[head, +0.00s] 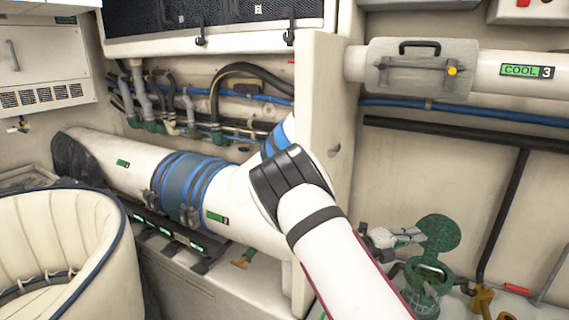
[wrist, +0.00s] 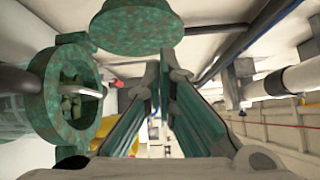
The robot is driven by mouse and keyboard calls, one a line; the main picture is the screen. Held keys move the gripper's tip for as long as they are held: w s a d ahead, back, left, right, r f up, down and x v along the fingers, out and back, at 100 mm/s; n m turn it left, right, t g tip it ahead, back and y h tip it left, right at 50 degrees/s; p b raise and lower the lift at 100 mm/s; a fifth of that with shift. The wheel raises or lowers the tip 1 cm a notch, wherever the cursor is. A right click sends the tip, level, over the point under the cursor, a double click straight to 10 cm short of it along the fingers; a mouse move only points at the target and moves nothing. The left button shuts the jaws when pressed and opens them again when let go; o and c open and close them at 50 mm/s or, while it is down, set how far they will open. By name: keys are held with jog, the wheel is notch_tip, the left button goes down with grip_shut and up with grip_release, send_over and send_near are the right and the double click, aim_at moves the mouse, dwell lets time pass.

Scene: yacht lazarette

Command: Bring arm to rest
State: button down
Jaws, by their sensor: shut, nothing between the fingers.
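My gripper (head: 410,237) shows in the head view at the lower right, beyond my white arm, beside a green strainer (head: 427,288). In the wrist view my gripper (wrist: 165,72) has its two greenish fingers together at the tips, with nothing held. The strainer's round open mouth (wrist: 47,105) is to the left of the fingers, with a basket or grid inside. Its round green lid (wrist: 137,27) stands open above and beyond the fingertips; the lid (head: 440,231) also shows in the head view. I cannot tell whether fingers and lid touch.
A wide white pipe with blue bands (head: 183,188) lies at the left, behind my arm. A cream partition (head: 325,130) stands upright at the centre. Yellow valve handles (head: 483,300) are near the strainer. A white pipe marked COOL 3 (head: 505,72) crosses above. A round cream seat (head: 65,240) is at lower left.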

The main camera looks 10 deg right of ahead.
jog(key=s+a+r+m+g+y, duration=0.2)
jog(key=s+r+m+y, duration=0.25)
jog(key=s+m, duration=0.4)
jog(key=s+a+r+m+g+y, duration=0.25)
jog(key=s+r+m+y, duration=0.2)
jog(key=s+m, duration=0.45)
jog(key=s+a+r+m+t+y+p, duration=0.1)
jog(key=s+a+r+m+t+y, duration=0.2)
jog(key=s+a+m, duration=0.5)
jog(key=s+a+r+m+t+y+p, duration=0.1)
jog(key=s+a+r+m+t+y, duration=0.2)
jog(key=s+a+r+m+y, duration=0.3)
jog(key=s+a+r+m, duration=0.1)
jog(key=s+a+m, duration=0.2)
jog(key=m, duration=0.2)
jog(key=shift+s+a, duration=0.2)
